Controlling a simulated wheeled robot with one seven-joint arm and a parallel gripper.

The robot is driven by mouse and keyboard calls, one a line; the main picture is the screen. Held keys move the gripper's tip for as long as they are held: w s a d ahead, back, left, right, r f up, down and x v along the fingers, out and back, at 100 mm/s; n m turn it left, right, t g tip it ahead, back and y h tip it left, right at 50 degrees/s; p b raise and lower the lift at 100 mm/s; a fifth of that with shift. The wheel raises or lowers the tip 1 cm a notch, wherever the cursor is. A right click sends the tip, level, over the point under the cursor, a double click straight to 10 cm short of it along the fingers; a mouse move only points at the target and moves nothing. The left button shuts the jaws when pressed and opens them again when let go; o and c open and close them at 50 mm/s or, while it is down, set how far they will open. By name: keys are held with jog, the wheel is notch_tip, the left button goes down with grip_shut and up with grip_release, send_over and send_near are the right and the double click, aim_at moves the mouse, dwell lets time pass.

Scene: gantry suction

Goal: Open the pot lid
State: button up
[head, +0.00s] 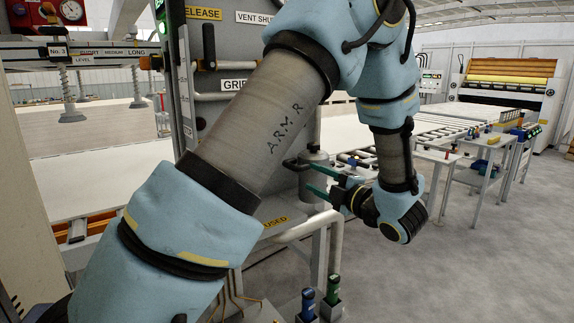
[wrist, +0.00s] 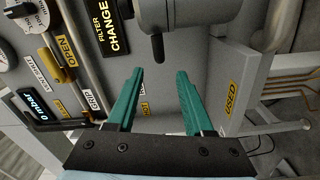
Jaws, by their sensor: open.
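The grey metal pot (head: 314,178) stands beside the panel, partly hidden behind my arm and fingers in the head view.
A grey panel with yellow labels, gauges and a lever bar (wrist: 68,62) stands close by. A shelf labelled USED (wrist: 234,96) is beside the pot. Pale pipes (head: 300,227) and blue and green bottles (head: 333,290) are below. Open floor lies to the right.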

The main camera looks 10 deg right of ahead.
aim_at(306, 161)
jog(key=p+x, duration=0.3)
jog(key=x, duration=0.6)
jog(key=shift+w+a+r+p, duration=0.1)
jog(key=shift+w+a+p, duration=0.1)
jog(key=shift+p, duration=0.1)
jog(key=shift+w+a, duration=0.2)
jog(key=shift+w, duration=0.25)
grip_shut()
jog(key=shift+f, duration=0.3)
dwell(0.3)
